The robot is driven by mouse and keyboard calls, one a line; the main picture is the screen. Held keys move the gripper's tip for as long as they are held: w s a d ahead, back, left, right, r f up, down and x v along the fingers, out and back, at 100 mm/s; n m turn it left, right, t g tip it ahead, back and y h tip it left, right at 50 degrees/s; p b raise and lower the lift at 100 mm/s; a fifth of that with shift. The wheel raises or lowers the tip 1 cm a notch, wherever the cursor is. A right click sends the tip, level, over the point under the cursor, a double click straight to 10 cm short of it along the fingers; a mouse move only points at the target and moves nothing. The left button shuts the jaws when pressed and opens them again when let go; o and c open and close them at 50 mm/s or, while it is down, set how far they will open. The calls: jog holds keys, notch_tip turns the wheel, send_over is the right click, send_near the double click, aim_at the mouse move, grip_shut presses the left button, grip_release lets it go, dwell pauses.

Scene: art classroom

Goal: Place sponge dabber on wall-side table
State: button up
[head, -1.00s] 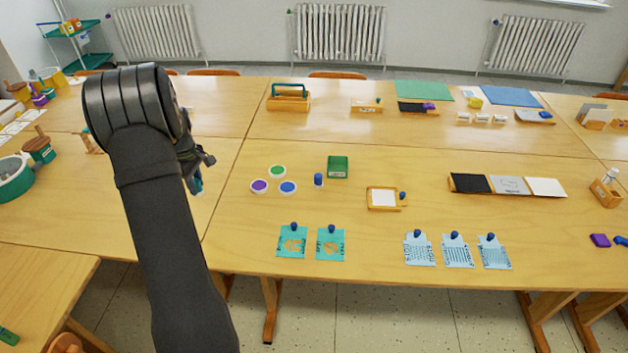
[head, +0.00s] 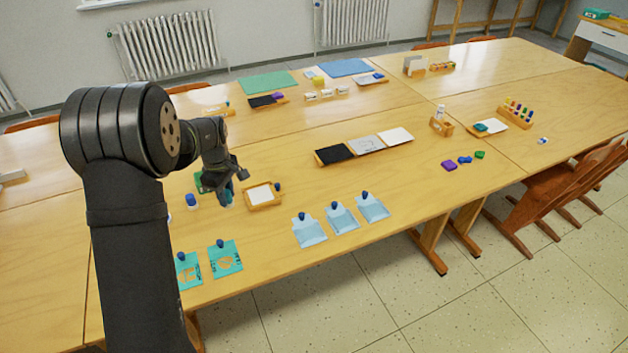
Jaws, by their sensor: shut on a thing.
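My gripper (head: 232,186) hangs below the dark wrist over the near table, left of the middle of the head view. It is shut on a small bluish thing, which looks like the sponge dabber (head: 226,193); the fingers hide much of it. The held thing appears just left of a small wooden tray with a white pad (head: 262,195). Whether it touches the tabletop I cannot tell. The wall-side table (head: 245,126) lies behind, toward the radiators, with bare wood along its front part.
On the wall-side table are a green mat (head: 267,83), a blue mat (head: 346,67) and small trays. The near table holds a blue-topped jar (head: 192,200), a black, grey and white panel row (head: 365,148) and several stencil cards (head: 342,218). Chairs (head: 560,180) stand at right.

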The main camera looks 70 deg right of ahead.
jog(key=s+d, duration=0.2)
jog(key=s, duration=0.2)
jog(key=shift+m, duration=0.3)
jog(key=w+f, duration=0.2)
jog(key=w, duration=0.2)
jog(key=w+f, duration=0.2)
jog(key=w, duration=0.1)
jog(key=w+a+f, duration=0.1)
jog(key=w+f, duration=0.2)
jog(key=w, duration=0.1)
jog(key=shift+w, duration=0.3)
jog(key=shift+f, duration=2)
jog(key=shift+f, duration=0.1)
jog(key=o, duration=0.9)
jog(key=shift+o, duration=0.2)
notch_tip(320, 180, up, 12)
